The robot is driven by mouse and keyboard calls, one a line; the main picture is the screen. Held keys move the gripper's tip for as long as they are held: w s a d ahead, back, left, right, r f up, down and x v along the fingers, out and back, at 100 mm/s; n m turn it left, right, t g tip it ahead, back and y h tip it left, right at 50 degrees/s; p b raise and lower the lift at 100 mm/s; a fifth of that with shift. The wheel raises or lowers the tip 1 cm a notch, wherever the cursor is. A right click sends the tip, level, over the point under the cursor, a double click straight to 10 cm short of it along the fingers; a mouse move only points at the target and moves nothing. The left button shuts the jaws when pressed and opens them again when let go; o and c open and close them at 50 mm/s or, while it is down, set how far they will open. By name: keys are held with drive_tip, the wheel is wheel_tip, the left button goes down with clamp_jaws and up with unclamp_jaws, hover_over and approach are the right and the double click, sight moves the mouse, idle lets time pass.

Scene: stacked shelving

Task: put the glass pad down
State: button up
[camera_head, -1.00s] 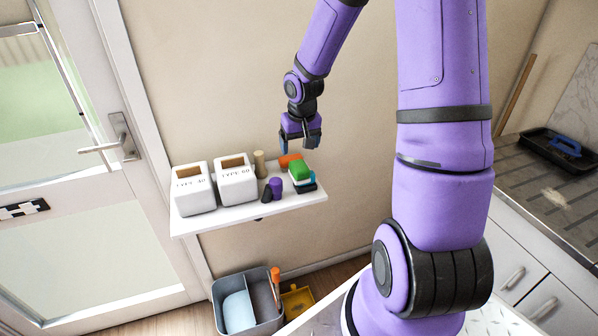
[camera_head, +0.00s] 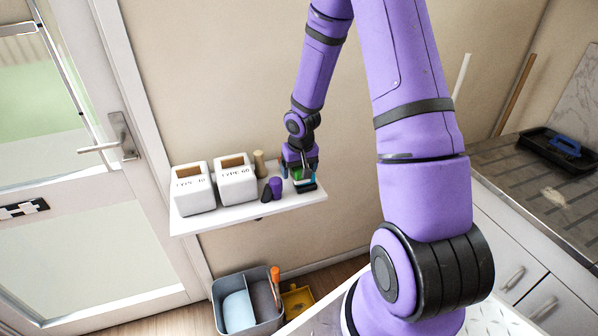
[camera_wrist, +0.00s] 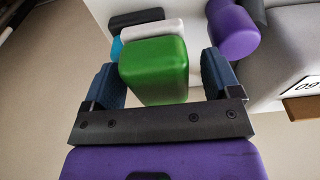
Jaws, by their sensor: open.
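My gripper (camera_head: 301,170) is low over the right end of the wall shelf. Its two blue fingers stand apart, one on each side of a green block-shaped pad (camera_wrist: 154,68) in the wrist view. A gap shows beside the pad, so I cannot see a firm hold. Beyond the green pad are a white pad (camera_wrist: 146,33), a cyan edge (camera_wrist: 115,48) and a black pad (camera_wrist: 137,18), close together. In the head view the gripper hides most of this group; the black pad (camera_head: 306,188) shows below it. No label tells me which is the glass pad.
The white shelf (camera_head: 250,217) also holds two white labelled boxes (camera_head: 193,190) (camera_head: 237,184), a tan cylinder (camera_head: 259,163) and a purple piece (camera_head: 276,187) left of my gripper. A divided grey bin (camera_head: 247,305) stands on the floor below.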

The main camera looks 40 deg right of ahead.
drive_tip(key=shift+f, duration=0.25)
drive_tip(key=shift+c, duration=0.2)
drive_tip(key=c, duration=1)
drive_tip(key=shift+c, duration=0.2)
